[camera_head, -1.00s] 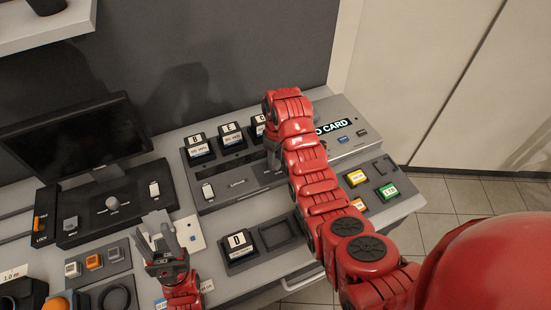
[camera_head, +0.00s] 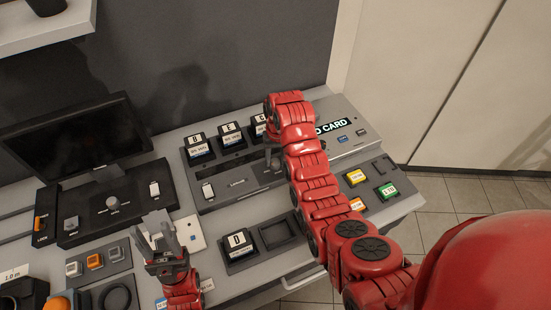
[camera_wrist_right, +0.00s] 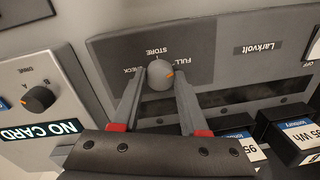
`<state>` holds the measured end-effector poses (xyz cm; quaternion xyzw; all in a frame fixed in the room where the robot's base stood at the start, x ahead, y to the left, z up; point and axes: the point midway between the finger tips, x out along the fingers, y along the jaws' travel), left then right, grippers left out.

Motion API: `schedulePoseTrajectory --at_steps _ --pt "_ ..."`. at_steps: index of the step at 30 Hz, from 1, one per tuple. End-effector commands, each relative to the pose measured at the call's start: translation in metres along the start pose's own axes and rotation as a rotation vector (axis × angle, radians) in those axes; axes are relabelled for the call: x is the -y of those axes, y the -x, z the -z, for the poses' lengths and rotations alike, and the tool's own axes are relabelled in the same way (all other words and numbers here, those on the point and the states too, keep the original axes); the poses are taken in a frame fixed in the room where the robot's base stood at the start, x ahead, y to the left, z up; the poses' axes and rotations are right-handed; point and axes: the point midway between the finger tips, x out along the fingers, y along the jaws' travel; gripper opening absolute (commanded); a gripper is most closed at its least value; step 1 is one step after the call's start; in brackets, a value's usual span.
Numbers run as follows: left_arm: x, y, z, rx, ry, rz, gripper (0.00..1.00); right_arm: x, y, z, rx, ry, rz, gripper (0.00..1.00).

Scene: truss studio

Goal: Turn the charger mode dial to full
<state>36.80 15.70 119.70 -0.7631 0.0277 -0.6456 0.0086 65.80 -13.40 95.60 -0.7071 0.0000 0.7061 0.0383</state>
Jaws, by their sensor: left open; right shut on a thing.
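The charger (camera_head: 240,183) is a dark grey unit at the back of the desk, with a row of battery slots. In the right wrist view its mode dial (camera_wrist_right: 160,77) is a round grey knob with an orange mark, below the labels CHECK, STORE and FULL. The orange mark is on the dial's right side, toward FULL. My right gripper (camera_wrist_right: 160,84) has one finger on each side of the dial and is shut on it. In the head view my right arm mostly hides the dial. My left gripper (camera_head: 161,233) is open and empty, above the desk's front left part.
Batteries (camera_head: 198,148) stand in the charger's slots, and battery D (camera_head: 238,243) sits in a tray in front. A NO CARD unit (camera_wrist_right: 40,98) with its own knob is beside the charger. A monitor (camera_head: 78,137) stands at the left.

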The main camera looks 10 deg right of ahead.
Motion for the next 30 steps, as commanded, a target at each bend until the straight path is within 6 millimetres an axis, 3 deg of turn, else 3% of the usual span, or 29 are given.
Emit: schedulePoseTrajectory --at_steps 19,20,21,24,30 --pt "0.0000 0.0000 0.0000 0.000 0.000 0.000 0.50 0.0002 -0.0007 -0.0006 -0.001 -0.052 0.000 0.00" --pt "0.0000 -0.0001 0.0001 0.000 0.000 0.000 0.50 0.0002 -0.0007 -0.0006 -0.001 -0.052 0.000 0.47" --pt "0.0000 -0.0001 0.0000 0.000 0.000 0.000 0.50 0.0002 -0.0006 -0.0005 -0.002 -0.052 0.000 0.54" --pt "0.0000 0.0000 0.0000 0.000 0.000 0.000 0.50 0.0001 -0.0005 -0.0004 -0.002 -0.052 0.000 0.72" --pt "0.0000 -0.0001 0.0000 0.000 0.000 0.000 0.50 0.0000 -0.0003 -0.0003 -0.002 -0.052 0.000 0.73"
